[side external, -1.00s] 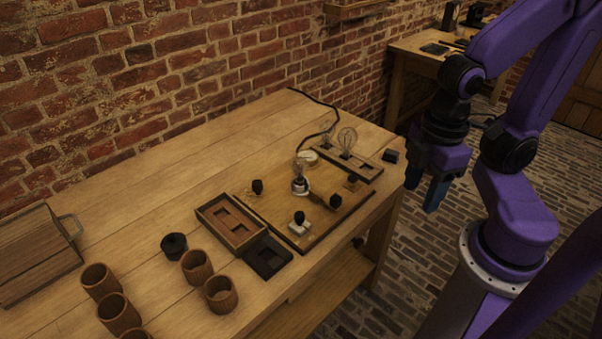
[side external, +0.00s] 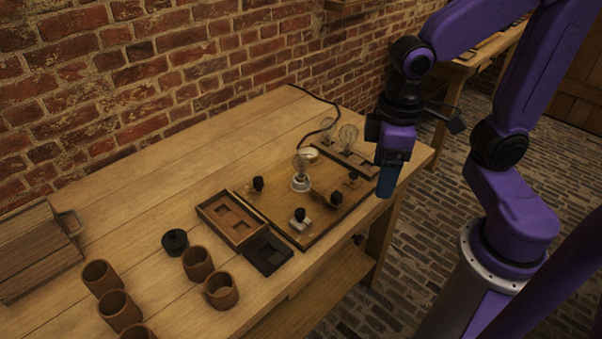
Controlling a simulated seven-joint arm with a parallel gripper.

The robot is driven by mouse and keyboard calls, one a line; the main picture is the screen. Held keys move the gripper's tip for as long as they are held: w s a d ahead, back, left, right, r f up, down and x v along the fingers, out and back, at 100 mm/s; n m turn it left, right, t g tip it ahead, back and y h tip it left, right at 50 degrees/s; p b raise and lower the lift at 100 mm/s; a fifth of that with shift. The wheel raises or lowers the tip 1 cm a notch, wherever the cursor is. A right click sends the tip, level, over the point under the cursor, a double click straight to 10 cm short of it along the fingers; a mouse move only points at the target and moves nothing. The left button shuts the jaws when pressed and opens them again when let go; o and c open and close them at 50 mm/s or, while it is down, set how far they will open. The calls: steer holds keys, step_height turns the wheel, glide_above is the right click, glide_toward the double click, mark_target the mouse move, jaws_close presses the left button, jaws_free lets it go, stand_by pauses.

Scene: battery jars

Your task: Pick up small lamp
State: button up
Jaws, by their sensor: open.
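A clear glass bulb (side external: 348,136) stands in the wooden rack (side external: 365,160) at the back right of the table. A smaller clear bulb (side external: 328,127) stands just left of it in the same rack, partly blurred against the wood. Another clear bulb (side external: 300,168) sits upright in a white socket on the wooden board. My gripper (side external: 388,182) points down at the table's right edge, to the right of the rack and apart from the bulbs. It holds nothing that I can see. Its fingers overlap in this view, so the gap between them is hidden.
The wooden board (side external: 272,202) carries several black knobs. A tray (side external: 232,222) with a wooden insert and a dark plate (side external: 268,252) lie left of it. Several brown jars (side external: 197,263) and a black lid (side external: 175,242) stand at the front left.

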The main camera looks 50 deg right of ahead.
steer(key=w+a+m, duration=0.1)
steer(key=w+m, duration=1)
steer(key=w, duration=0.3)
steer(key=m+h, duration=0.2)
steer(key=m, duration=1)
glide_toward(301, 159)
steer(key=f, duration=0.1)
steer(key=d+f, duration=0.1)
steer(key=f, duration=0.3)
steer(key=shift+w+d, duration=0.25)
steer(key=shift+w, duration=0.1)
steer(key=shift+w+d+f, duration=0.1)
steer(key=shift+d+f, duration=0.05)
steer(key=shift+f, duration=0.85)
steer(key=shift+w+d+f, duration=0.1)
steer(key=shift+d+f, duration=0.05)
steer(key=shift+f, duration=0.8)
steer(key=shift+d+f, duration=0.2)
steer(key=shift+f, duration=0.8)
steer(key=c, duration=1.2)
